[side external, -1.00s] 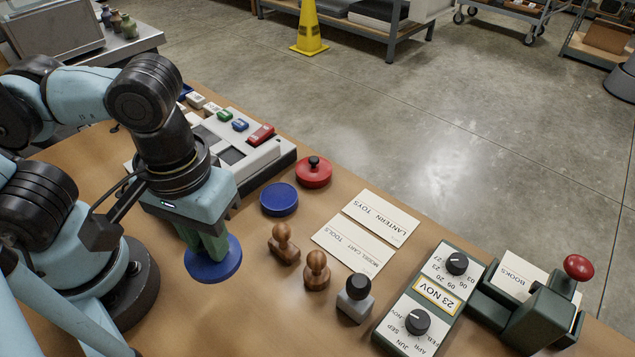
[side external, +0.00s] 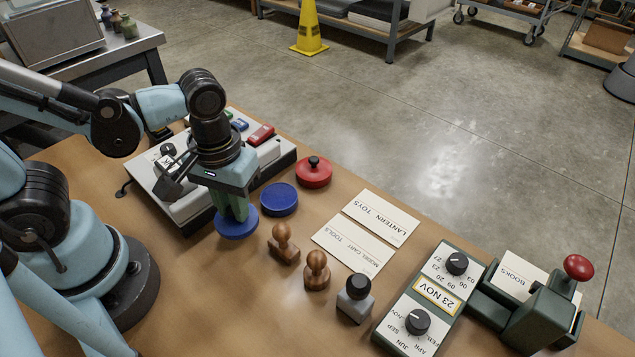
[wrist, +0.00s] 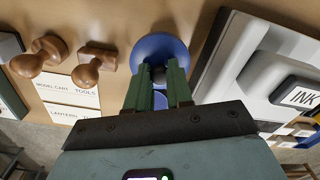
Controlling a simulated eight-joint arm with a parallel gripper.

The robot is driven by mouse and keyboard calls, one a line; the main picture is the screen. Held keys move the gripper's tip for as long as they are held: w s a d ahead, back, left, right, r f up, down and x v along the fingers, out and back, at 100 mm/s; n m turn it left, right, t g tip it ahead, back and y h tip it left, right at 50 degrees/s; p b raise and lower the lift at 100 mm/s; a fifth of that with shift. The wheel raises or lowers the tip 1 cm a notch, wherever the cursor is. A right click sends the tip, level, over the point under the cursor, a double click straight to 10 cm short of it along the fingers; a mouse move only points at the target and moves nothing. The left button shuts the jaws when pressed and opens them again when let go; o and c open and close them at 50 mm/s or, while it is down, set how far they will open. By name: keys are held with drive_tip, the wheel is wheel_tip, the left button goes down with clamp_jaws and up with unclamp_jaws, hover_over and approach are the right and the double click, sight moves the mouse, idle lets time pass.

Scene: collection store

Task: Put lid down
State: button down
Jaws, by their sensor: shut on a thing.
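A round blue lid (side external: 236,226) hangs under my gripper (side external: 233,211) in the side view. My gripper is shut on the lid's dark knob; the wrist view shows the green fingers (wrist: 160,82) around it and the blue lid (wrist: 170,48) beyond. I cannot tell whether the lid touches the table. A round blue pad (side external: 279,199) lies on the table just right of the lid. A red round pad with a black-knobbed lid (side external: 313,172) sits behind it.
Wooden stamps (side external: 283,243) stand right of the lid, with a grey stamp (side external: 355,298) beyond. White cards (side external: 367,234) lie mid-table. A date device (side external: 430,305) and a green press (side external: 540,318) stand at right. A grey ink unit (side external: 190,204) is close on the left.

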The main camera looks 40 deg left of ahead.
drive_tip(key=shift+f, duration=1.95)
drive_tip(key=c, duration=1)
unclamp_jaws()
drive_tip(key=shift+f, duration=0.15)
drive_tip(key=shift+r, duration=6.05)
drive_tip(key=w+a+m+t, duration=0.1)
drive_tip(key=w+a+t, duration=0.1)
drive_tip(key=w+a+m+t, duration=0.2)
drive_tip(key=w, duration=0.1)
drive_tip(key=w+a+r+m+t, duration=0.1)
drive_tip(key=w+a+t, duration=0.1)
drive_tip(key=t, duration=0.1)
drive_tip(key=shift+w+a+m, duration=0.25)
drive_tip(key=shift+m, duration=0.05)
